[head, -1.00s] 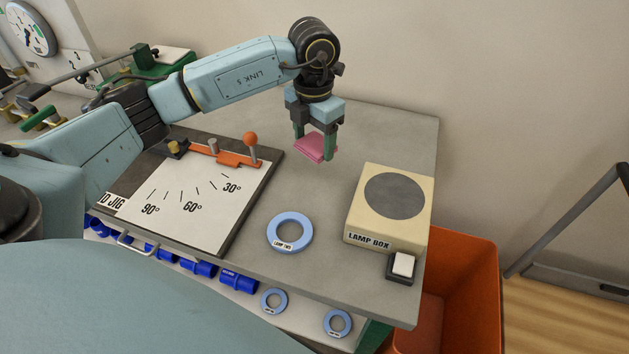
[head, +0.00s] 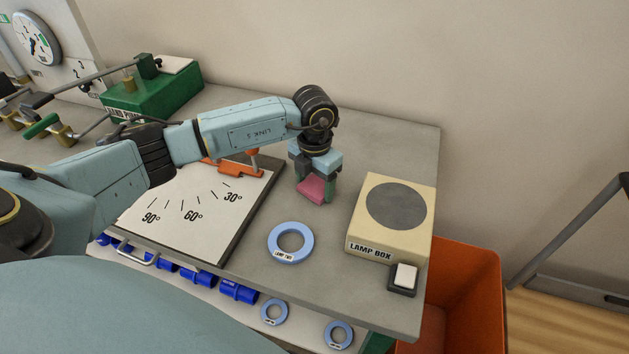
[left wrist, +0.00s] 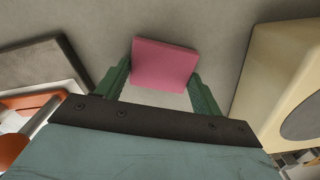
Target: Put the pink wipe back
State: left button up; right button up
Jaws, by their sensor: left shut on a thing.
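The pink wipe (head: 312,190) is a small flat pink block between the green fingers of my left gripper (head: 314,191). In the head view it is low over the grey bench top, between the angle board and the lamp box; I cannot tell whether it touches the bench. In the left wrist view the pink wipe (left wrist: 164,65) spans the gap between the two fingers of the left gripper (left wrist: 162,85). My left gripper is shut on it. My right gripper is not in view.
The cream lamp box (head: 395,216) stands to the right, with a white switch (head: 404,275) in front. A blue ring (head: 290,242) lies in front of the gripper. The angle board (head: 190,215) is to the left. An orange bin (head: 465,290) stands beyond the bench's right edge.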

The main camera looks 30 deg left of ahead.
aim_at(315, 187)
pick_arm(q)
jog(key=shift+f, duration=0.1)
jog(key=o, duration=0.9)
jog(key=shift+o, duration=0.2)
notch_tip(315, 187, up, 12)
jog(key=shift+r, duration=0.2)
